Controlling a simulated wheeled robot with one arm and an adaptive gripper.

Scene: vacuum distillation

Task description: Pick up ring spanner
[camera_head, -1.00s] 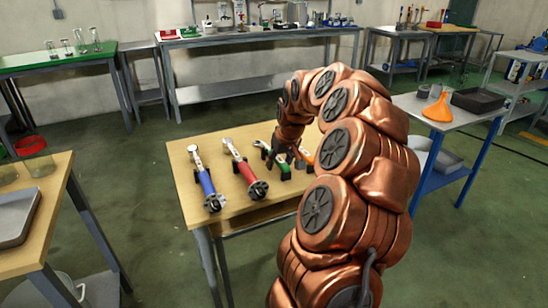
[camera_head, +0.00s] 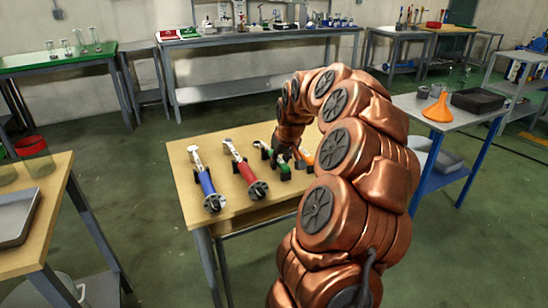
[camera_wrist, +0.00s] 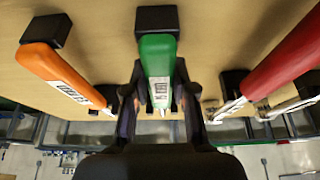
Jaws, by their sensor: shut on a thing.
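A green-handled tool (camera_wrist: 157,62) lies in the middle of the wrist view, its handle in black holders on the wooden table (camera_head: 224,206). My gripper (camera_wrist: 159,78) has one dark finger on each side of this handle and is shut on it. The tool's head is hidden behind the gripper. In the head view the green handle (camera_head: 285,166) shows just beside my gripper (camera_head: 276,156), low over the table. I cannot tell from its visible part whether it is the ring spanner.
An orange-handled tool (camera_wrist: 65,80) lies left of my gripper in the wrist view, and a red-handled tool (camera_wrist: 282,66) right. A blue-handled tool (camera_head: 207,186) lies at the table's left. A side table (camera_head: 465,118) with an orange funnel (camera_head: 437,110) stands right.

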